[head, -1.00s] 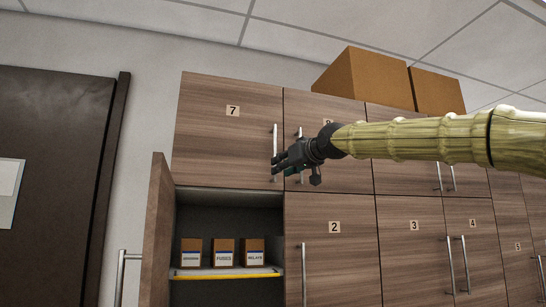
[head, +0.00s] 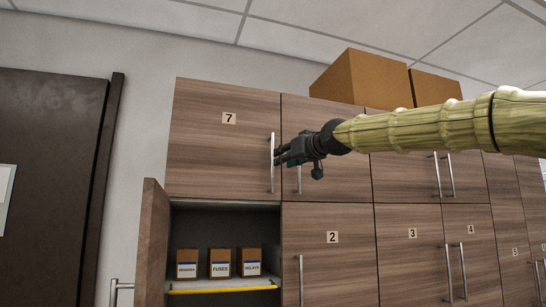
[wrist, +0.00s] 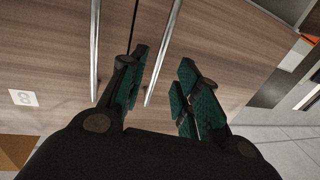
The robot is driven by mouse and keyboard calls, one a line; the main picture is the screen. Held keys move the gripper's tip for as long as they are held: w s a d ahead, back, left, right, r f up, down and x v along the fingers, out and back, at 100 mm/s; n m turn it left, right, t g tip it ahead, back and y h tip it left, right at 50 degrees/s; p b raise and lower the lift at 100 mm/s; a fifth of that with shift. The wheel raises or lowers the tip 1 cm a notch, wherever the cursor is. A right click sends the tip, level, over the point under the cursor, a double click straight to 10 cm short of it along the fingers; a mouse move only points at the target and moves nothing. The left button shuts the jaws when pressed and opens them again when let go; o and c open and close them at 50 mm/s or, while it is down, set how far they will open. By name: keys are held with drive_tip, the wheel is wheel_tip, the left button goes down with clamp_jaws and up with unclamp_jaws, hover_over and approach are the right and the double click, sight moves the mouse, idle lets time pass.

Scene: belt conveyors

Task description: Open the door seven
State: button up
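Door seven (head: 222,150) is a closed wood-grain upper cabinet door labelled 7, with a vertical metal handle (head: 272,145) near its right edge. My gripper (head: 279,157) is at the middle to lower part of this handle, coming from the right. In the wrist view the gripper (wrist: 160,92) is open, its green-padded fingers apart. The door seven handle (wrist: 167,45) runs down into the gap between them, nearer the left finger. I cannot tell whether either finger touches it.
Door eight's handle (wrist: 95,45) is close beside, outside the left finger. Below door seven, a lower door (head: 153,240) stands open, showing small labelled boxes (head: 220,263) on a shelf. Cardboard boxes (head: 360,78) sit on top. A dark door (head: 50,180) is at the left.

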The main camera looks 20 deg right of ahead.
drive_tip(key=shift+p+x, duration=2.85)
drive_tip(key=shift+x, duration=1.15)
drive_tip(key=shift+c, duration=0.5)
clamp_jaws()
